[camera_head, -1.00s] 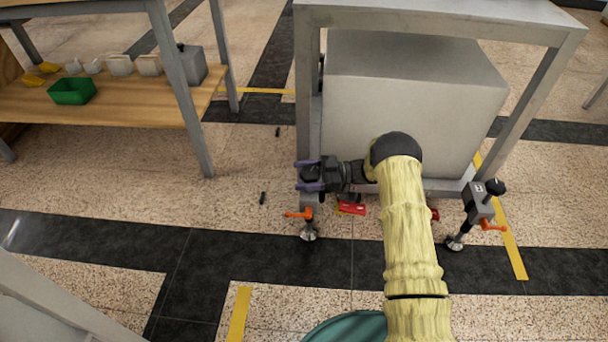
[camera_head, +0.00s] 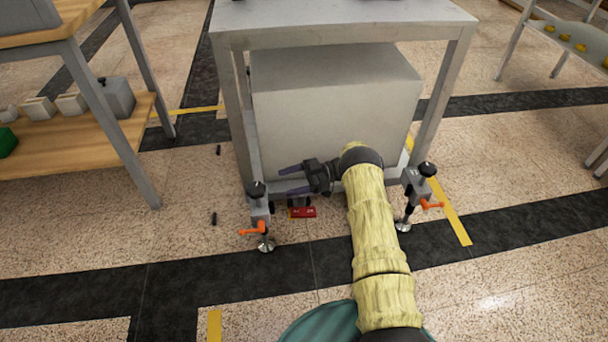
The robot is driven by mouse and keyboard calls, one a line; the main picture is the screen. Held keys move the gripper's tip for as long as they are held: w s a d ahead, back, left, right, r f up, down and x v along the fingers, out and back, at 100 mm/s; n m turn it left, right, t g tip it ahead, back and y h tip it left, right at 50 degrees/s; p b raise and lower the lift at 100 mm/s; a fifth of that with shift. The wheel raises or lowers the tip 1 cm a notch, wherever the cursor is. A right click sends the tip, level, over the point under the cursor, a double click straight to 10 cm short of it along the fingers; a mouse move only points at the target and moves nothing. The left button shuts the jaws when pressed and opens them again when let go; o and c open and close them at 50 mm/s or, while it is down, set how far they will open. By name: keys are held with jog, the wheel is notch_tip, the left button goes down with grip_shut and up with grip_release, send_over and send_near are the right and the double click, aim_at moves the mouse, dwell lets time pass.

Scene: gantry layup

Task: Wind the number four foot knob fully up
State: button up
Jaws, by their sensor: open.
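Two levelling feet show at the near corners of the grey metal stand. The left foot has a black knob (camera_head: 256,188) on a grey block, with an orange lever (camera_head: 253,231) and a round metal pad (camera_head: 266,245) on the floor. The right foot has a similar black knob (camera_head: 428,169), orange lever (camera_head: 431,205) and pad (camera_head: 402,225). No number is legible on either, so I cannot tell which is number four. My gripper (camera_head: 284,182) is open and empty. Its purple fingers point left, just right of the left knob and apart from it.
The stand (camera_head: 340,30) holds a large pale box (camera_head: 330,105) behind my gripper. A red object (camera_head: 302,212) lies low between the feet. A wooden shelf unit (camera_head: 100,140) is at left. Small dark pieces (camera_head: 214,218) lie on the floor. Open floor lies in front.

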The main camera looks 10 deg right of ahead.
jog(key=d, duration=0.4)
jog(key=shift+w+d, duration=0.1)
jog(key=shift+w, duration=0.2)
jog(key=s+a+m+t+h+p, duration=0.3)
jog(key=s+m+t+p, duration=0.3)
jog(key=p, duration=0.4)
jog(key=s+a+m+t+h+p, duration=0.3)
jog(key=s+m+t+p, duration=0.3)
jog(key=s+t+p, duration=0.2)
jog(key=t+h+p, duration=0.1)
jog(key=t+p, duration=0.1)
jog(key=p, duration=0.1)
jog(key=shift+s+r+t, duration=0.15)
jog(key=shift+s+t, duration=0.05)
jog(key=shift+t, duration=0.1)
